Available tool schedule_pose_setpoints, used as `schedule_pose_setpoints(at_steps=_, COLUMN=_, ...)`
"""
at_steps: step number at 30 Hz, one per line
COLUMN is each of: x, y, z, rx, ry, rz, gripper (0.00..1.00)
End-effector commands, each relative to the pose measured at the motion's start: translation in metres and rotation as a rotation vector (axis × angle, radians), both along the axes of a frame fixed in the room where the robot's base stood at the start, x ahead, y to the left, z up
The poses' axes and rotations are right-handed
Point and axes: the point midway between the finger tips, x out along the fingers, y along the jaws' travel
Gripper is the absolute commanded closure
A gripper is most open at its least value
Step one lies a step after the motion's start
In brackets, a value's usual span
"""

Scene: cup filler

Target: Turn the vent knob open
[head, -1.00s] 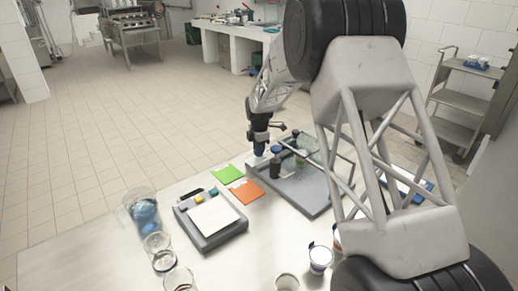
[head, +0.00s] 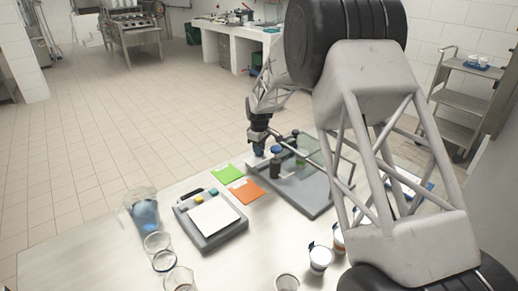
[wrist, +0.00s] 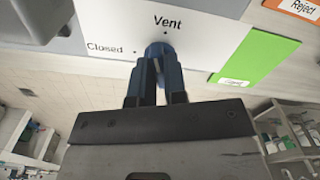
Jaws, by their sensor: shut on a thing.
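The blue vent knob (wrist: 160,48) is on a white panel (wrist: 210,30) marked "Vent" and "Closed" in the wrist view. "Closed" is printed to the knob's left, beside a small dot; another dot is above the knob. My gripper (wrist: 157,72) is shut on the knob, one dark finger on each side. The fingers hide part of the knob, so its exact angle cannot be told. In the head view my gripper (head: 258,148) is at the far left corner of the grey filler base (head: 310,202).
A green card (head: 228,173) and an orange card (head: 247,190) lie left of the filler. A grey scale (head: 209,219), a jug (head: 143,208) and glasses (head: 163,260) stand farther left. White cups (head: 320,259) stand in front. A clear panel (head: 318,152) stands on the filler.

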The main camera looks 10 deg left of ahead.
Motion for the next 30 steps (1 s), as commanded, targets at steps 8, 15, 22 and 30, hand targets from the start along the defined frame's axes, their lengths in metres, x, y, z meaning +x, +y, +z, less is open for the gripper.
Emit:
schedule_pose_setpoints(at_steps=8, x=0.0004, y=0.0001, z=0.0015, rx=0.0, ry=-0.001, rz=-0.176, gripper=1.0)
schedule_pose_setpoints(at_steps=15, x=0.0004, y=0.0, z=0.0016, rx=0.0, ry=-0.001, rz=-0.242, gripper=1.0)
schedule_pose_setpoints(at_steps=22, x=0.0004, y=0.0, z=0.0016, rx=0.0, ry=-0.001, rz=-0.252, gripper=1.0)
schedule_pose_setpoints(at_steps=30, x=0.0004, y=0.0, z=0.0015, rx=0.0, ry=-0.001, rz=-0.251, gripper=0.75)
